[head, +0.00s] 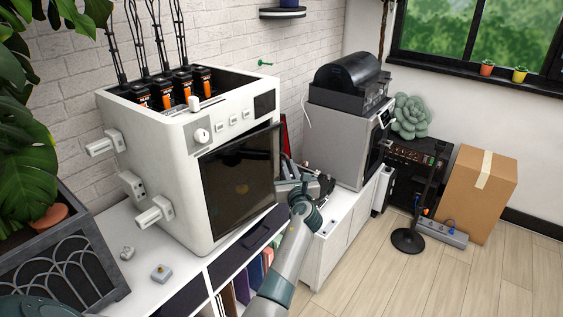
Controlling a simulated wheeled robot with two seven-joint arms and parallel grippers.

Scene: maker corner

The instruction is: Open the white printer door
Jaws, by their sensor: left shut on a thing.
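The white printer (163,165) stands on the white cabinet at the left, with several orange-and-black units on its top. Its door (238,182) is a dark glass panel on the front. My left gripper (291,186) is at the door's right edge, about mid-height. It is shut on the door, though the grip point is small and partly hidden by the gripper. My right gripper is not in view.
A grey printer (337,147) with a black top stands right of my left gripper. A cardboard box (478,195) and a black stand (408,240) are on the floor at the right. A planter (62,262) is at the left. Open floor lies at the lower right.

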